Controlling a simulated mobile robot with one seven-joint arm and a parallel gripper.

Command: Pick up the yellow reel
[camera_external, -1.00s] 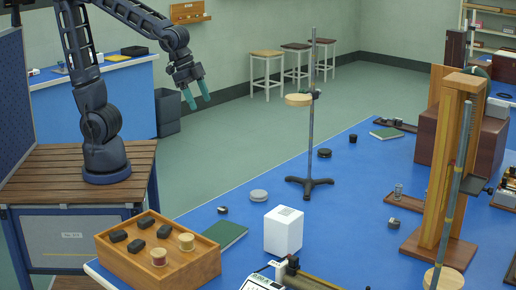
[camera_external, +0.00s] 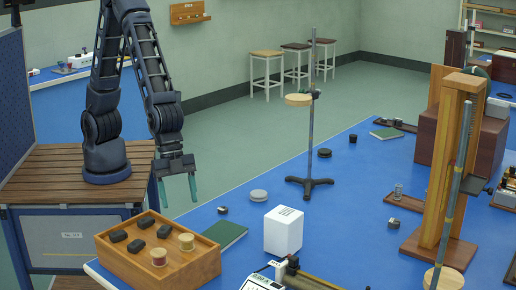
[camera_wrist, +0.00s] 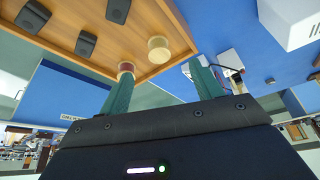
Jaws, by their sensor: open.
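The yellow reel (camera_external: 186,242) stands in the right part of a wooden tray (camera_external: 205,270) on the blue bench. It also shows in the wrist view (camera_wrist: 158,48), just beyond and between my fingertips. A red reel (camera_external: 158,257) stands beside it in the tray, and in the wrist view it (camera_wrist: 125,69) is close to the left finger. My gripper (camera_external: 179,195) is open and empty, above and behind the tray, fingers pointing down. In the wrist view my gripper (camera_wrist: 160,74) has its fingers spread, apart from both reels.
Several black blocks (camera_external: 136,245) sit in the tray left of the reels. A green book (camera_external: 225,234) lies right of the tray. A white box (camera_external: 283,231) stands further right, with a tall retort stand (camera_external: 310,140) behind it.

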